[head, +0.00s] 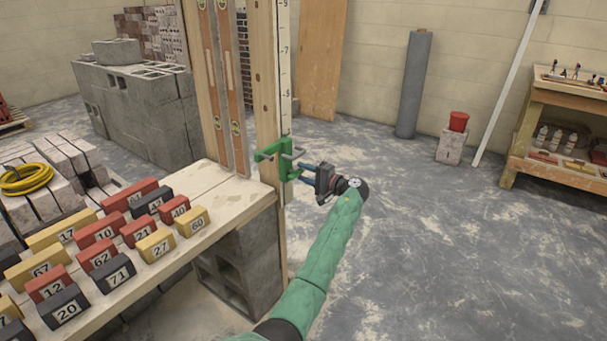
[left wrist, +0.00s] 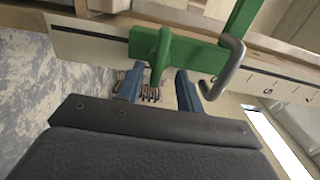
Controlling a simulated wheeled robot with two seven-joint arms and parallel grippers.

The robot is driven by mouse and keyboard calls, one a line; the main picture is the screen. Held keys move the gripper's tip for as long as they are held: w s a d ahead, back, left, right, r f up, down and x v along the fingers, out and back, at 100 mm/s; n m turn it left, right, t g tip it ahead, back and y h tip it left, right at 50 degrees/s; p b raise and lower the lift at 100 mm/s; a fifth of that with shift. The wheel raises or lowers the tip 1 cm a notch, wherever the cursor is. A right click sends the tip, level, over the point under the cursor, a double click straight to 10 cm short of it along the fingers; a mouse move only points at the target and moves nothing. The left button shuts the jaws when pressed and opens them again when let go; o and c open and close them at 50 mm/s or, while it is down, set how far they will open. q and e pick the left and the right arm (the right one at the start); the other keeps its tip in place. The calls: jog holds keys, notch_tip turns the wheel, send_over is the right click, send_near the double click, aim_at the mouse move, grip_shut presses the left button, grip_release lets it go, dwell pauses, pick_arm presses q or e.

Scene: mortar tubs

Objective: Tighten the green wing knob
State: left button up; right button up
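The green wing knob (left wrist: 160,62) sits on the green clamp bracket (left wrist: 205,56) in the left wrist view. The bracket (head: 268,151) also shows in the head view, fixed around the wooden post and the white numbered staff (head: 285,60). My left gripper (left wrist: 160,78) has its two blue fingers on either side of the knob, with a gap showing on both sides. In the head view my left gripper (head: 301,177) is at the right side of the bracket. The knob's far side is hidden. My right gripper is in neither view.
A bent grey metal rod (left wrist: 232,72) sticks out of the bracket close to the right finger. A wooden bench (head: 212,215) with several numbered blocks stands to the left of the post.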

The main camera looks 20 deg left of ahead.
pick_arm(q)
jog(key=v, duration=0.7)
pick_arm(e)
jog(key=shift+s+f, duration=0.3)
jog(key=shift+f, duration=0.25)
pick_arm(q)
jog(key=shift+s+d, duration=0.1)
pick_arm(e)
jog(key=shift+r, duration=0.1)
